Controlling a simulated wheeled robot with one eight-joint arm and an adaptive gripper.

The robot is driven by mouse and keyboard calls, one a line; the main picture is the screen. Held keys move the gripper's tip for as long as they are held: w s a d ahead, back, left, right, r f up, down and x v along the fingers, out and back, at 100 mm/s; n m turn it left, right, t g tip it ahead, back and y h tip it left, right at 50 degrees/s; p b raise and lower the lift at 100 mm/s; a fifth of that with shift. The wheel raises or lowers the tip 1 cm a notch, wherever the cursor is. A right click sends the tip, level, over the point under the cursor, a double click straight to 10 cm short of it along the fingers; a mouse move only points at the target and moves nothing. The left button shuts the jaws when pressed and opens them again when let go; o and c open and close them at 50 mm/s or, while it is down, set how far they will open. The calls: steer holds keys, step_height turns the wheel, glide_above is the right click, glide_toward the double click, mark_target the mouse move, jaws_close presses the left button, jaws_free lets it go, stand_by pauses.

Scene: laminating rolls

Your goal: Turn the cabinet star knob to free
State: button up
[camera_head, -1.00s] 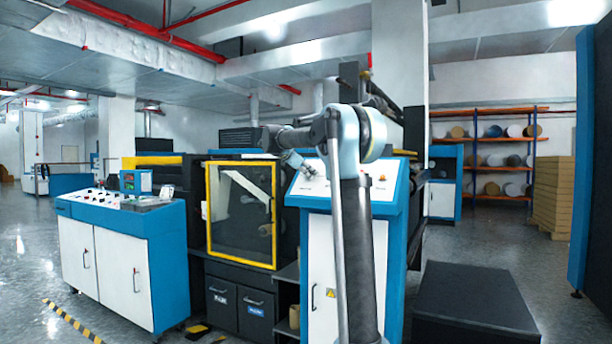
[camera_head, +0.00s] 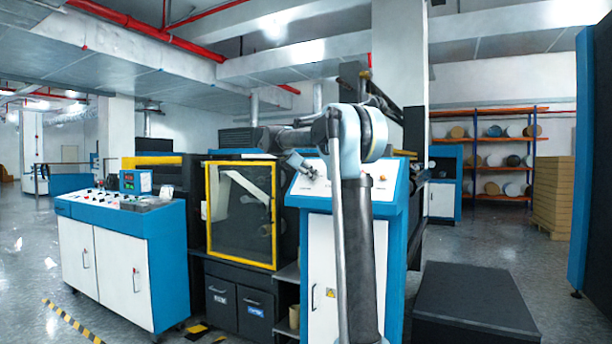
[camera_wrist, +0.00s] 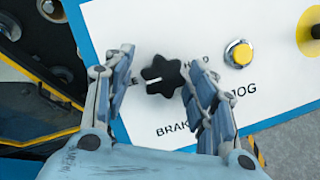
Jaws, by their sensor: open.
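The black star knob (camera_wrist: 161,76) sits on the white panel of the cabinet in the wrist view. A short white pointer line on it points left. Lettering partly reading "HOLD" shows at its upper right and "BRAK" below it; my fingers hide part of the labels. My gripper (camera_wrist: 161,72) is open, with one finger on each side of the knob. I cannot tell whether the fingers touch it. In the head view, my gripper (camera_head: 304,168) is over the sloped top panel of the blue and white cabinet (camera_head: 320,260); the knob is not clear there.
A yellow button (camera_wrist: 239,53) marked "JOG" is right of the knob, and a yellow round base (camera_wrist: 311,36) is at the far right. A yellow-framed window (camera_head: 241,215) stands left of the cabinet. A dark low platform (camera_head: 475,292) lies on the floor at right.

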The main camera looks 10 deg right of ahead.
steer(key=shift+s, duration=0.1)
steer(key=v, duration=1.1)
steer(key=shift+s+a+r, duration=0.15)
steer(key=shift+a+r, duration=0.05)
steer(key=shift+a, duration=0.05)
steer(key=s+d+f+m+g+y, duration=0.2)
steer(key=s+d+f+m, duration=0.4)
steer(key=s+f, duration=0.6)
steer(key=s+d+f+m+g+y, duration=0.2)
steer(key=s+d+f+m, duration=0.3)
steer(key=s+f, duration=0.7)
steer(key=s+a+f+m+g+y, duration=0.1)
steer(key=s+f+m, duration=0.4)
steer(key=s+f, duration=0.7)
steer(key=s+a+f+m+g+y, duration=0.1)
steer(key=s+f+m+y, duration=0.3)
steer(key=s+f, duration=0.9)
steer(key=shift+a+f+m, duration=0.55)
steer(key=shift+f+m, duration=0.15)
steer(key=shift+m, duration=0.3)
steer(key=shift+s, duration=0.1)
